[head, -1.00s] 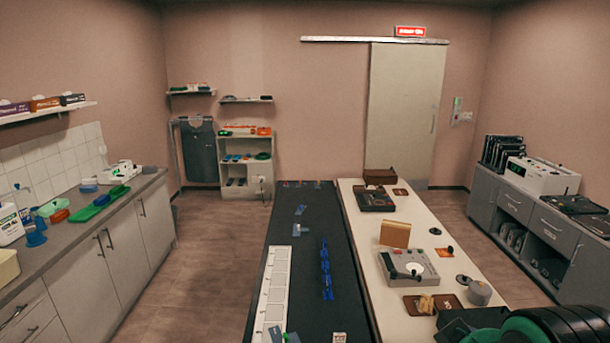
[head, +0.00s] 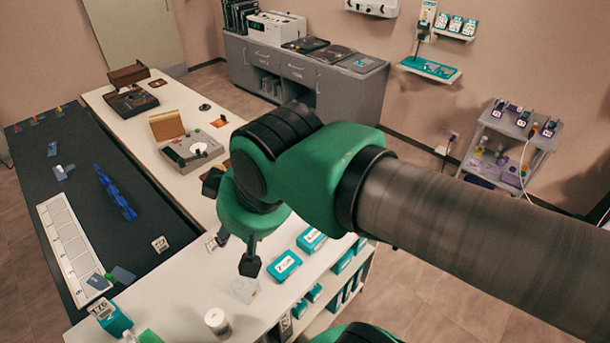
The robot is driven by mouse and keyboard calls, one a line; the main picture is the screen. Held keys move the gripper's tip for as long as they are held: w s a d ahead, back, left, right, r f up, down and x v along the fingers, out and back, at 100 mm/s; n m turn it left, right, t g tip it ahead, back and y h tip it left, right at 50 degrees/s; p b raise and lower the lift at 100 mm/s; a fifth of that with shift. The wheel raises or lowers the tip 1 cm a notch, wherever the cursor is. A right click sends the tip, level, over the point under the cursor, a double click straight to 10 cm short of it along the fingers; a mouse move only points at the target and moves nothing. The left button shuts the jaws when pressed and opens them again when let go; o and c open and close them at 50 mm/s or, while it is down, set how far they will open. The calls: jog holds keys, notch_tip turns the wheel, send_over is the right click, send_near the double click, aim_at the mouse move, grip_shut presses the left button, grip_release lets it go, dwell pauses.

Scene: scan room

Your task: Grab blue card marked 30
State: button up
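No number 30 is legible, so I cannot tell which thing is the blue card. Another grey-blue piece (head: 62,173) lies farther back. My gripper (head: 237,252) hangs over the white counter, right of the black table and apart from these pieces. The arm hides part of the counter, and the state of the fingers is unclear.
Teal boxes (head: 284,265) and a white-lidded jar (head: 217,322) stand on the near white counter (head: 190,290). A small white tag (head: 160,244) sits on the black table (head: 150,225). A grey shelf cart (head: 510,145) stands at the right.

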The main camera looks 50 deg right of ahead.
jog(key=w+d+m+g+h+p, duration=0.1)
jog(key=w+d+g+p, duration=0.3)
jog(key=w+d, duration=1.75)
jog(key=w+d+f+p, duration=0.1)
jog(key=d+f+p, duration=0.1)
jog(key=d+f, duration=0.8)
jog(key=w+d+f+g+y+p, duration=0.1)
jog(key=d+f+p, duration=0.2)
jog(key=d+f, duration=0.8)
jog(key=d, duration=0.7)
jog(key=shift+w+d+f+m+g, duration=0.3)
jog(key=shift+w+d, duration=0.1)
jog(key=shift+f, duration=0.1)
jog(key=shift+f, duration=4.2)
